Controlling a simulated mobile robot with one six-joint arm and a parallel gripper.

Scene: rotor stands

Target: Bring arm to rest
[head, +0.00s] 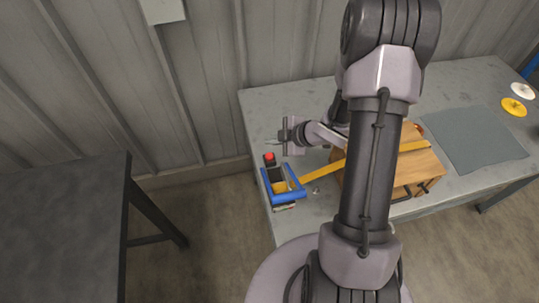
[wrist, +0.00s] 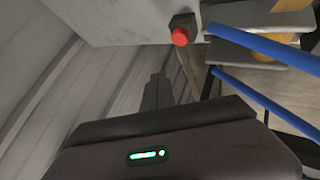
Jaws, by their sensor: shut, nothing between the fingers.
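My gripper (head: 282,137) is over the left end of the grey workbench (head: 259,111) in the head view, at the end of my folded arm. It is above and a little right of the red button in the picture, apart from it. It is shut with nothing seen in it.
A red button on a dark box (head: 269,158) stands beside a blue-framed fixture (head: 286,196). A yellow bar (head: 322,174) runs to a wooden block (head: 420,167). A grey mat (head: 472,138), white disc (head: 522,91) and yellow disc (head: 514,106) lie right. A dark table (head: 62,225) stands left.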

